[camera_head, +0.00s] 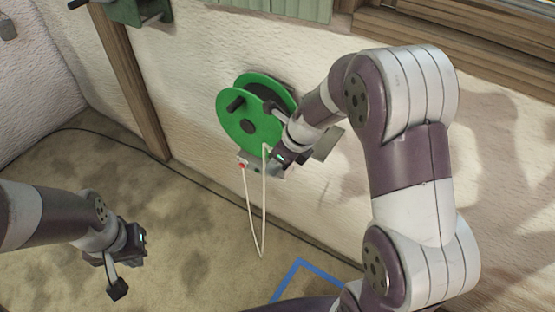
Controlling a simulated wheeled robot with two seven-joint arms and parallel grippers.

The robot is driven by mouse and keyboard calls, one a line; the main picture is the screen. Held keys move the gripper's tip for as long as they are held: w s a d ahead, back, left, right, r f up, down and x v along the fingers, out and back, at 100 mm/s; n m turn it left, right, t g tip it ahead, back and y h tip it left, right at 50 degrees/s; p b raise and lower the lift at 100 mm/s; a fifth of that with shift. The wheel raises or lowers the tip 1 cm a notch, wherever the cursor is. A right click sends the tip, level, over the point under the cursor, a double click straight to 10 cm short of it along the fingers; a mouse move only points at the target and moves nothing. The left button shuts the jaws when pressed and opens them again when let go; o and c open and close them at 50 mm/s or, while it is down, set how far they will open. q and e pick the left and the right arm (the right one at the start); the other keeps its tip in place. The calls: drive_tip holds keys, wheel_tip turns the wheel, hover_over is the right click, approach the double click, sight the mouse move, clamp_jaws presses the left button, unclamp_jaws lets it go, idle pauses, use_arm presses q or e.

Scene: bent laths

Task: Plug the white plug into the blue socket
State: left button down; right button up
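A green reel (243,122) is mounted on the wall, with a white cord (249,208) hanging below it in a long loop. A small grey piece with a red spot (242,164) sits under the reel at one end of the cord. I cannot make out the white plug or the blue socket for sure. My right gripper (284,160) is at the reel's lower right edge, close to the cord; its fingertips are too small and covered to read. My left gripper (127,264) is at the lower left, over the floor, its fingers apart and nothing seen between them.
A blue taped outline (302,267) lies on the floor at the bottom. A dark cable (200,183) runs along the wall's foot. A wooden post (133,75) and a green device (140,12) are at the upper left.

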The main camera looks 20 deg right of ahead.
idle(0.4)
drive_tip(key=shift+w+f+n+g+y+p, duration=0.15)
drive_tip(key=shift+f+n+g+y+p, duration=0.3)
drive_tip(key=shift+n, duration=0.45)
drive_tip(key=s+d+f+n+g+h+p, duration=0.1)
drive_tip(key=s+f+n+g+h+p, duration=0.1)
drive_tip(key=f+n, duration=0.7)
drive_tip(key=s+d+f+n+g+h+p, duration=0.1)
drive_tip(key=f+n+g+p, duration=0.3)
drive_tip(key=f+n, duration=0.5)
drive_tip(key=s+d+n+g, duration=0.1)
drive_tip(key=n, duration=0.7)
drive_tip(key=shift+s+f+h, duration=0.3)
drive_tip(key=shift+s+h, duration=0.05)
